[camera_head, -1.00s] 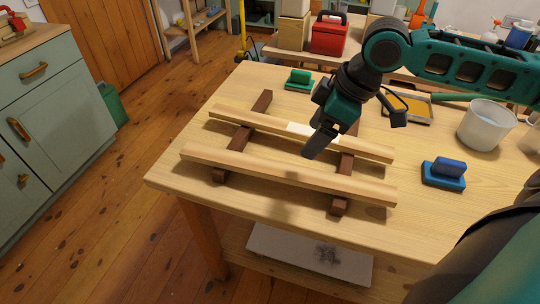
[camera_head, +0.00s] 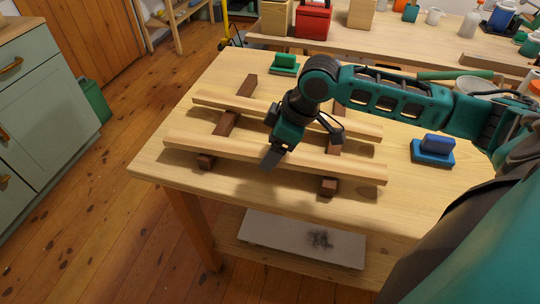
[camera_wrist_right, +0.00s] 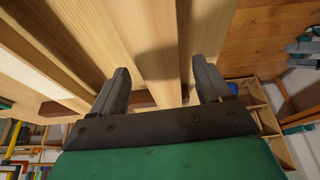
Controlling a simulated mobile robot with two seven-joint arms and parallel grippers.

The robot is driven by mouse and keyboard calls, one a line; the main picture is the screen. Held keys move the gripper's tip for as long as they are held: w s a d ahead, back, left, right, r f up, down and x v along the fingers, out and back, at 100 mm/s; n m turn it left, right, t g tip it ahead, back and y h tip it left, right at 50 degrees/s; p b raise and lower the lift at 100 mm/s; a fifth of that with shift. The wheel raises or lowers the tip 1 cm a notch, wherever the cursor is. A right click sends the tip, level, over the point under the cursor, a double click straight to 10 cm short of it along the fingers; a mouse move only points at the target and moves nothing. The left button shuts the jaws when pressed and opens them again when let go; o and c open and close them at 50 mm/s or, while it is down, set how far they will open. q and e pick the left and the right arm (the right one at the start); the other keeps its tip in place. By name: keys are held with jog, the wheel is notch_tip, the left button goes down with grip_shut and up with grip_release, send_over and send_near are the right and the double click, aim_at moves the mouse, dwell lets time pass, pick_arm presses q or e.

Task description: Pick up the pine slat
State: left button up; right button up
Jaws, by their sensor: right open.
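Two long pale wooden slats lie side by side across two dark wooden bearers on the bench; I cannot tell which one the task calls the pine slat. The front slat (camera_head: 215,149) is plain, and the rear slat (camera_head: 225,104) is partly hidden by my right arm. My right gripper (camera_head: 270,160) is over the middle of the front slat. In the right wrist view my right gripper (camera_wrist_right: 162,85) is open, with a slat (camera_wrist_right: 152,50) running between its two fingers, not clamped. A slat with a whitish patch (camera_wrist_right: 30,72) lies to the left there. My left gripper is out of view.
The bearers (camera_head: 205,161) raise the slats off the workbench (camera_head: 420,200). A grey board (camera_head: 300,238) lies on the shelf below. The bench's front left corner is clear.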

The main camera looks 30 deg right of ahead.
jog(key=shift+f, duration=0.25)
jog(key=shift+c, duration=0.4)
jog(key=c, duration=1.2)
